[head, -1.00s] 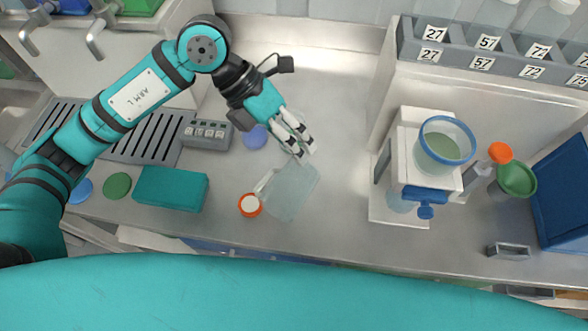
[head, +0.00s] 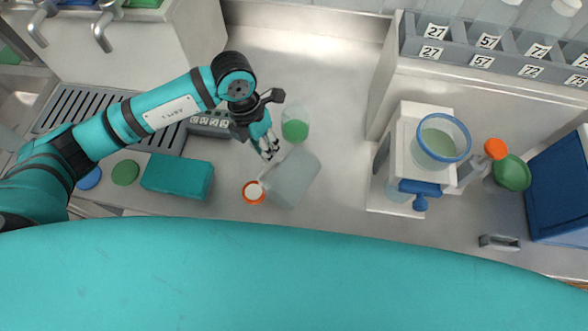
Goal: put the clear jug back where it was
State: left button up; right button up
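The clear jug (head: 292,179) stands on the steel worktop near the middle of the head view, see-through and greyish, with its handle side toward the upper left. My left gripper (head: 269,149) is just up and left of the jug, pointing down at the worktop. Its pale fingertips look parted, with nothing seen between them. They look apart from the jug, though the height gap is hard to judge. My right gripper is not in view.
A clear vessel with green contents (head: 295,130) stands close behind the jug. An orange-rimmed cap (head: 254,192) lies beside the jug. A teal box (head: 178,177) is at left; a white stand with a blue-rimmed funnel (head: 442,141) is at right. Worktop between jug and stand is clear.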

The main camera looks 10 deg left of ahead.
aim_at(271, 164)
pick_arm(q)
jog(key=shift+d+f+p, duration=0.15)
jog(key=shift+f+p, duration=0.25)
jog(key=shift+f, duration=0.15)
jog(key=f, duration=0.1)
jog(key=f+p, duration=0.1)
jog(key=f, duration=0.1)
jog(key=shift+d+f+p, duration=0.25)
jog(key=shift+f+p, duration=0.05)
jog(key=shift+d+f, duration=0.1)
jog(key=shift+f, duration=0.3)
jog(key=shift+c, duration=0.4)
grip_shut()
